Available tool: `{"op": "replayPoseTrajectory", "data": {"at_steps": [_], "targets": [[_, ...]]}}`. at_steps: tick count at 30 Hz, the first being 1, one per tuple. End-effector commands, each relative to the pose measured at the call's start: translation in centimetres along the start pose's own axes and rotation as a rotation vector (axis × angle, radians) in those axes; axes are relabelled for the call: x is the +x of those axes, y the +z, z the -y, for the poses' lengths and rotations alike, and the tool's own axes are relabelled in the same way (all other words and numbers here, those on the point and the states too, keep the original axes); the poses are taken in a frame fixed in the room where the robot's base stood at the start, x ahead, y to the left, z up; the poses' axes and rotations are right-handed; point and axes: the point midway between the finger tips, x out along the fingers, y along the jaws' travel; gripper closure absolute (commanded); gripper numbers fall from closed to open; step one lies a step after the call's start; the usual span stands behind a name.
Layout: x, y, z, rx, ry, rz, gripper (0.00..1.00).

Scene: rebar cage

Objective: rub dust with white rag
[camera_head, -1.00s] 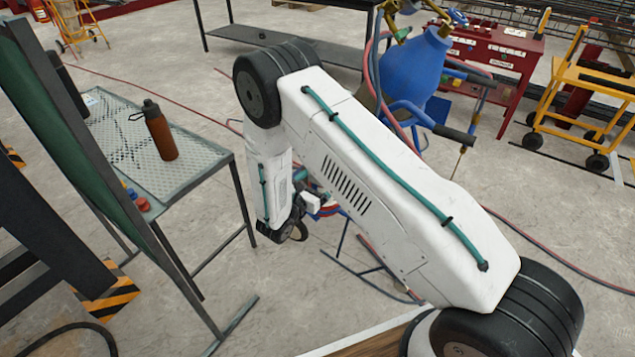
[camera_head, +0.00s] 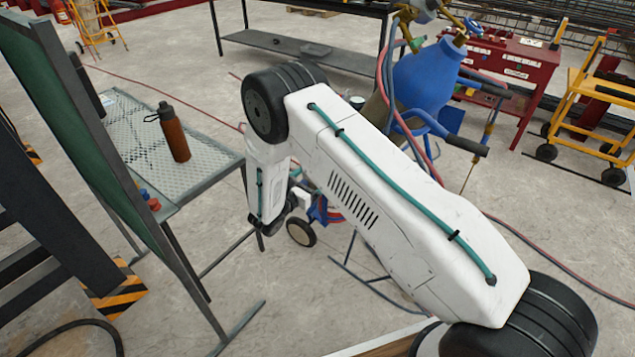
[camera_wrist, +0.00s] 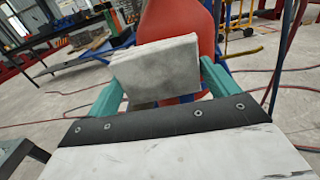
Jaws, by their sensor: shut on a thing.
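The white rag (camera_wrist: 158,68) is a folded, greyish-white pad in the wrist view. My gripper (camera_wrist: 160,82) is shut on it, with a teal finger at each side. The rag is held up in front of a large red rounded object (camera_wrist: 185,22); I cannot tell whether they touch. In the head view my gripper and the rag are hidden by my white arm. I cannot make out any dust in either view.
A mesh-topped table (camera_head: 215,160) with a brown bottle (camera_head: 174,132) stands at left, beside a green board (camera_head: 50,90). A blue cylinder (camera_head: 428,85) on a hose-laden cart stands behind my arm. A red tool cabinet (camera_head: 515,70) and yellow cart (camera_head: 590,95) are at back right.

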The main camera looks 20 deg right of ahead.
Motion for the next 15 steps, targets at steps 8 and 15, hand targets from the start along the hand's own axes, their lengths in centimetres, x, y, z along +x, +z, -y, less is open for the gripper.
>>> {"op": "replayPoseTrajectory", "data": {"at_steps": [8, 15], "targets": [[-0.1, 0.0, -1.0, 0.0, 0.001, 0.0, 0.32], [0.0, 0.0, 0.4, -0.002, 0.0, 0.0, 0.32]]}}
